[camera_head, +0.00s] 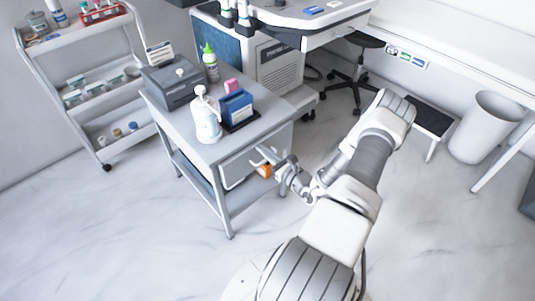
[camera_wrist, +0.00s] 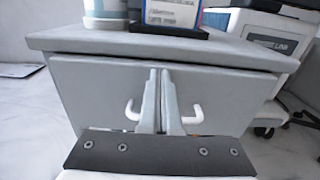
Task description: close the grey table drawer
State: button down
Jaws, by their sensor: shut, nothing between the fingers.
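The grey table (camera_head: 172,108) stands left of centre in the head view. Its drawer (camera_head: 238,168) is under the top on the side facing my arm. In the wrist view the drawer front (camera_wrist: 225,93) fills the middle, close under the tabletop edge; I cannot tell exactly how far it stands out. The pale handle (camera_wrist: 192,116) shows on both sides of my fingers, which hide its middle. My gripper (camera_head: 266,163) is shut and empty in front of the drawer. Its fingers (camera_wrist: 162,100) point at the front near the handle; whether they touch is unclear.
On the tabletop are a white pump bottle (camera_head: 207,118), a dark grey box (camera_head: 173,80), a green-capped bottle (camera_head: 210,62) and a blue box (camera_head: 237,107). A shelf cart (camera_head: 75,60) stands left, a white machine (camera_head: 276,65) behind. The front floor is clear.

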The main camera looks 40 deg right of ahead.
jog(key=w, duration=0.2)
jog(key=shift+w+a+r, duration=0.1)
jog(key=shift+w+a, duration=0.05)
jog(key=shift+w, duration=0.25)
jog(key=s+d+p, duration=0.1)
jog(key=s+p, duration=0.2)
jog(key=s, duration=1.5)
jog(key=shift+d+p, duration=0.2)
jog(key=shift+p, duration=0.1)
